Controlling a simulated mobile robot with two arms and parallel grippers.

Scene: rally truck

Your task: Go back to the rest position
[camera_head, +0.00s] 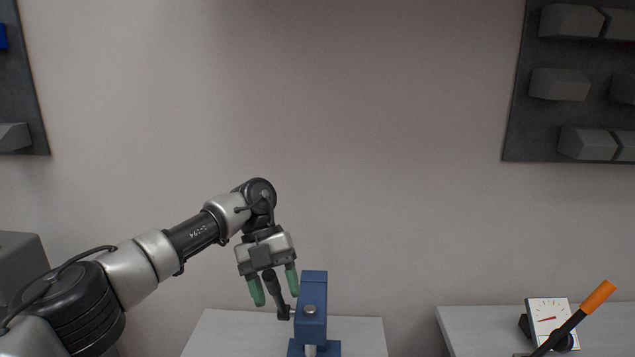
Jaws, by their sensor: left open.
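My left arm comes in from the left. My left gripper (273,288) points down with its two green fingertips apart. A dark handle (276,295) shows between the fingertips and runs down to the left side of a blue block-shaped device (312,295). I cannot tell whether either finger touches the handle. The device stands on a light grey table (230,335), just right of the gripper. My right gripper is not in view.
On another grey table (470,325) at the right are a white dial gauge (549,318) and a dark lever with an orange grip (598,297). Dark panels with grey blocks hang on the wall at upper left (28,90) and upper right (522,110).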

